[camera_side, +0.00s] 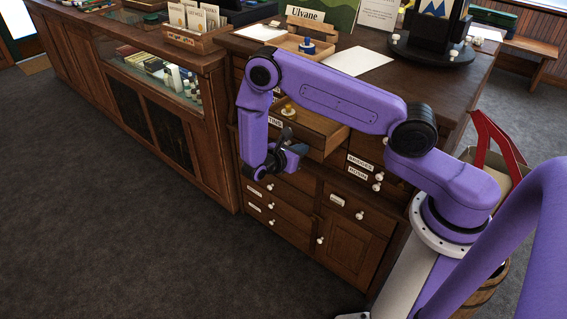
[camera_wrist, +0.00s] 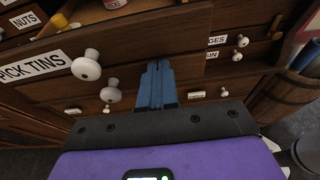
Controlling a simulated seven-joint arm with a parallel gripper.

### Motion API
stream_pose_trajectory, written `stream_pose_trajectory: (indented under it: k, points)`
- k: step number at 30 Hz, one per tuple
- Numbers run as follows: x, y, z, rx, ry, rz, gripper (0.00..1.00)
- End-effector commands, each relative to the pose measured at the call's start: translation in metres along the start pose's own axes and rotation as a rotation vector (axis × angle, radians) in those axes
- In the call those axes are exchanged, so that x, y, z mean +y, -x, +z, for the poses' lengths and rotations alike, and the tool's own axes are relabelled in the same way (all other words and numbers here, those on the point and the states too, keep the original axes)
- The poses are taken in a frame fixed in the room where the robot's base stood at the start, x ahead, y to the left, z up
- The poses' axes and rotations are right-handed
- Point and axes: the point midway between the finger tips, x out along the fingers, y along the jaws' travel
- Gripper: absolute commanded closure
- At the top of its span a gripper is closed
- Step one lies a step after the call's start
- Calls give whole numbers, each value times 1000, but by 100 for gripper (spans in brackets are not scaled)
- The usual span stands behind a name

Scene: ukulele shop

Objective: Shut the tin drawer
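The tin drawer (camera_side: 322,127) stands pulled out of the dark wooden cabinet in the side view. A yellow-topped item (camera_side: 288,110) sits inside it near the front. In the wrist view, its wooden front (camera_wrist: 128,50) bears a "PICK TINS" label (camera_wrist: 33,66) and a white knob (camera_wrist: 86,66). My gripper (camera_side: 292,155) is just in front of and below the drawer front. In the wrist view, the blue fingers (camera_wrist: 157,85) are together with nothing seen between them. Their tips overlap the drawer front; I cannot tell whether they touch it.
Other drawers with white knobs lie below and beside, such as the "BRIDGES" drawer (camera_side: 360,163). An open tray (camera_side: 303,45) and paper (camera_side: 357,61) lie on the countertop (camera_side: 400,77). A glass display counter (camera_side: 150,75) stands left. The carpet (camera_side: 110,240) in front is clear.

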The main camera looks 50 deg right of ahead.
Motion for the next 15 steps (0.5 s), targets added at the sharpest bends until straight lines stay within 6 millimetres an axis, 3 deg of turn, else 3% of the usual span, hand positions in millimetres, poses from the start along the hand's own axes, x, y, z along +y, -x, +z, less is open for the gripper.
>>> stream_pose_trajectory:
  k: [6, 15]
  points:
    - [-2, -61, 19, 0, -2, -8, 100]
    - [-1, -126, 40, 0, -3, -5, 100]
